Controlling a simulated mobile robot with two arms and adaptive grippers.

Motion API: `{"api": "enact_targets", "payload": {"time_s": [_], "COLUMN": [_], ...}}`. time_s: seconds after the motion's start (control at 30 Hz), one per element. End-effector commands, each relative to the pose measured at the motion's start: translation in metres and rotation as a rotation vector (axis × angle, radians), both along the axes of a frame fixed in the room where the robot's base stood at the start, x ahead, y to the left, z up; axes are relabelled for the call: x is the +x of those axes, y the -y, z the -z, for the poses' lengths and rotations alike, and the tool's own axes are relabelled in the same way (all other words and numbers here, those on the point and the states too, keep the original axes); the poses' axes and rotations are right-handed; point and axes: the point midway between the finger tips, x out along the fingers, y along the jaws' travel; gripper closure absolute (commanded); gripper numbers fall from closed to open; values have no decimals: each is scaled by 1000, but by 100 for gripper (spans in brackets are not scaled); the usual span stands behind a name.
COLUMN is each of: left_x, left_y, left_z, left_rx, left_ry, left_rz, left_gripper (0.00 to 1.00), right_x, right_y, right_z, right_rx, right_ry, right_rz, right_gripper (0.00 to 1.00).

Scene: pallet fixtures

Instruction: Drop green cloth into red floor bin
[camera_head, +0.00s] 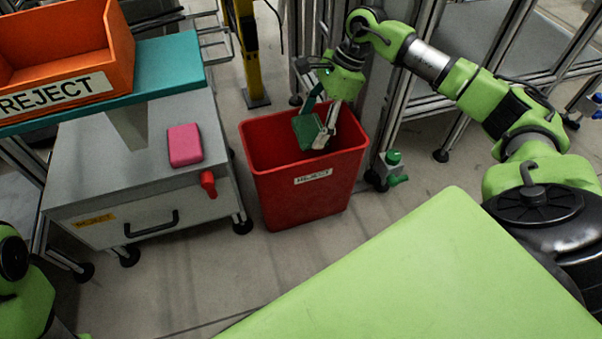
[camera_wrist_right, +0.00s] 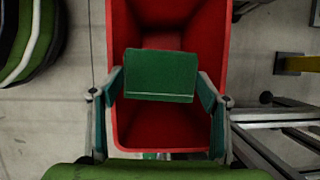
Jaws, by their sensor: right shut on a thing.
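The green cloth (camera_head: 307,130) is a dark green folded block held over the open top of the red floor bin (camera_head: 310,196). My right gripper (camera_head: 317,126) is shut on it. In the right wrist view the cloth (camera_wrist_right: 160,75) sits between the two fingers of the gripper (camera_wrist_right: 160,92), with the bin's red walls (camera_wrist_right: 165,125) around and below it. The bin stands on the floor with a "REJECT" label on its front. The bin's floor is partly hidden by the cloth. My left gripper is out of view; only part of my left arm shows at the lower left.
A grey wheeled cabinet (camera_head: 130,140) with a pink block (camera_head: 185,145) on top stands left of the bin. An orange "REJECT" crate (camera_head: 118,50) sits on a teal surface (camera_head: 175,70). Metal frames stand behind and right of the bin. A small green-capped item (camera_head: 393,160) is beside it.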

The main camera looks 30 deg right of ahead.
Motion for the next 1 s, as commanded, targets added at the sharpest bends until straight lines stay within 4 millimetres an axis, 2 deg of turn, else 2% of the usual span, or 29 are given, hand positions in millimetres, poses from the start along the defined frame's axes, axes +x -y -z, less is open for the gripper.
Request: {"api": "enact_targets", "payload": {"time_s": [0.1,0.37,0.4,0.47,0.83,1.0], "left_x": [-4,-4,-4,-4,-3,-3], "left_y": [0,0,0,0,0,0], "left_z": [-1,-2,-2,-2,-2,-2], "left_rx": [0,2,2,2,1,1], "left_ry": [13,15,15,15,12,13], "left_rz": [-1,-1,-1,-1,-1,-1], "left_gripper": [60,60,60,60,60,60], "right_x": [0,0,0,0,0,1], "right_y": [0,0,0,0,0,0], "right_z": [6,6,6,5,4,-16], "right_rx": [0,0,0,0,1,1], "right_ry": [0,0,0,0,1,5], "right_rz": [-1,-1,-1,-1,-2,-3], "right_gripper": [51,51,26,12,12,12]}}
